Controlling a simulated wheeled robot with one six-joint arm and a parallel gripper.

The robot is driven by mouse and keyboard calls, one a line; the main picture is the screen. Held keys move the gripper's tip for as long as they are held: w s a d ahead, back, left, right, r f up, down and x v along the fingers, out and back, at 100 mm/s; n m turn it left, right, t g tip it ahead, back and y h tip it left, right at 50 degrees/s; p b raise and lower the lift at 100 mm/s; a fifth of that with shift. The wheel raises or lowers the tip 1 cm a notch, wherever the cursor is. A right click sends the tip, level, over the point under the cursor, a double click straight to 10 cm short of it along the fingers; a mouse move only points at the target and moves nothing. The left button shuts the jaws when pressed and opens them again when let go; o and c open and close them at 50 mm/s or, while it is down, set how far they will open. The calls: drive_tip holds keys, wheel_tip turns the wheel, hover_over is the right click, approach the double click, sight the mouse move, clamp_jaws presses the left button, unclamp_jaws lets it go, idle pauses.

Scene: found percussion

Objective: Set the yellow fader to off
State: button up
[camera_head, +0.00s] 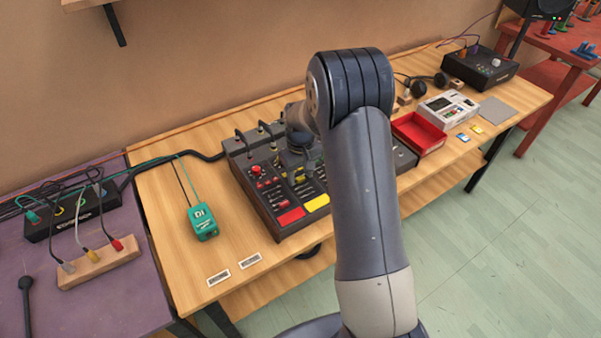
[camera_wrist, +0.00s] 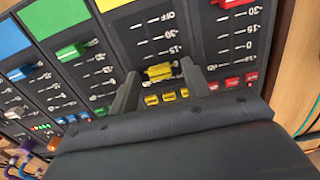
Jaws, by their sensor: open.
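The mixer (camera_head: 261,209) stands on the wooden table, partly hidden by my arm in the head view. The OFF mark is at the other end of this scale, near the yellow label (camera_wrist: 108,4). My gripper (camera_wrist: 159,75) is open, with one finger on each side of the yellow cap. I cannot tell whether either finger touches it.
In the wrist view, a red cap (camera_wrist: 232,3) and a green cap (camera_wrist: 70,52) flank the yellow channel. A green box (camera_head: 202,221) stands left of the mixer. A red tray (camera_head: 421,132) lies to its right. The table's front left is mostly clear.

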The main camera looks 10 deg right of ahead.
drive_tip(key=shift+c, duration=0.3)
clamp_jaws()
idle(0.3)
